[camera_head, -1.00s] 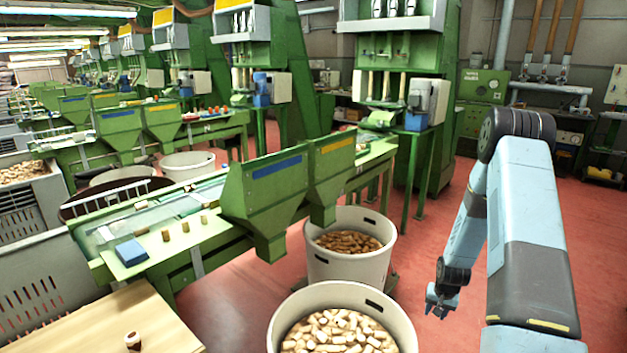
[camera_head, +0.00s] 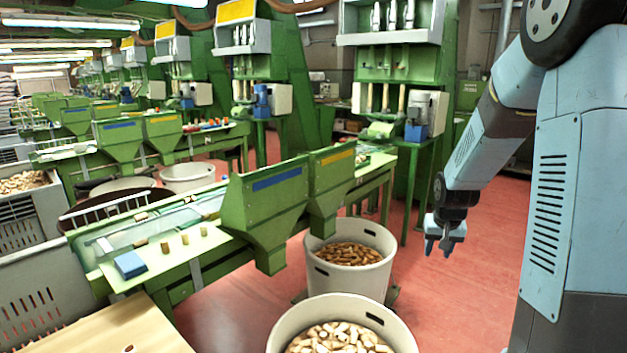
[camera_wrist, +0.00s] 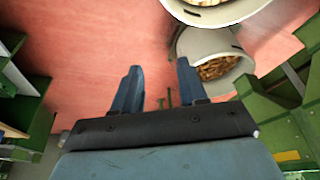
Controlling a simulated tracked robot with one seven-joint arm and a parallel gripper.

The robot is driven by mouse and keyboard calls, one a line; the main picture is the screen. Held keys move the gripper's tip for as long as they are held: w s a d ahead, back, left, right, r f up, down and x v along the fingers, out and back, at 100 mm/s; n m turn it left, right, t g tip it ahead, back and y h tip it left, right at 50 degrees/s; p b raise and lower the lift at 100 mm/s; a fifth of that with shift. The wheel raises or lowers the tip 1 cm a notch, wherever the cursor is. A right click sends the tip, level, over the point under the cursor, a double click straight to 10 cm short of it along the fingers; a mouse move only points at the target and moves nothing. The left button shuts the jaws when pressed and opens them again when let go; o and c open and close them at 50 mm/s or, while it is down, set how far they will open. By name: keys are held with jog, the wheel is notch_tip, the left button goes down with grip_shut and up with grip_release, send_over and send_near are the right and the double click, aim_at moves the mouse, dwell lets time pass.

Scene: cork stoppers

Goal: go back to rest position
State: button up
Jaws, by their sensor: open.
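My gripper (camera_head: 441,247) hangs at the right of the head view, above the red floor and to the right of the two white bins. In the wrist view my gripper (camera_wrist: 158,88) shows its two blue fingers apart, with nothing between them but red floor. My arm comes down from the upper right of the head view, bent at the elbow, with its fingers pointing down. The gripper touches nothing that I can see.
A white bin of cork stoppers (camera_head: 279,347) stands at the bottom, with a second bin (camera_head: 374,278) behind it. A green conveyor table (camera_head: 222,243) with hoppers and a blue block (camera_head: 130,264) is to the left. The red floor (camera_head: 455,300) below the gripper is clear.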

jog(key=s+a+r+n+t, duration=0.1)
jog(key=s+a+r, duration=0.2)
jog(key=s+r, duration=0.35)
jog(key=s+a+r, duration=0.3)
jog(key=s+r, duration=0.3)
jog(key=r, duration=0.2)
jog(key=s+a+r, duration=0.2)
jog(key=s, duration=0.5)
jog(key=s+a+r+n+t, duration=0.1)
jog(key=s+r, duration=0.2)
jog(key=s, duration=0.5)
jog(key=shift+s+a+r+n+y, duration=0.25)
jog(key=shift+a+n+y, duration=0.05)
jog(key=shift+a+y, duration=0.1)
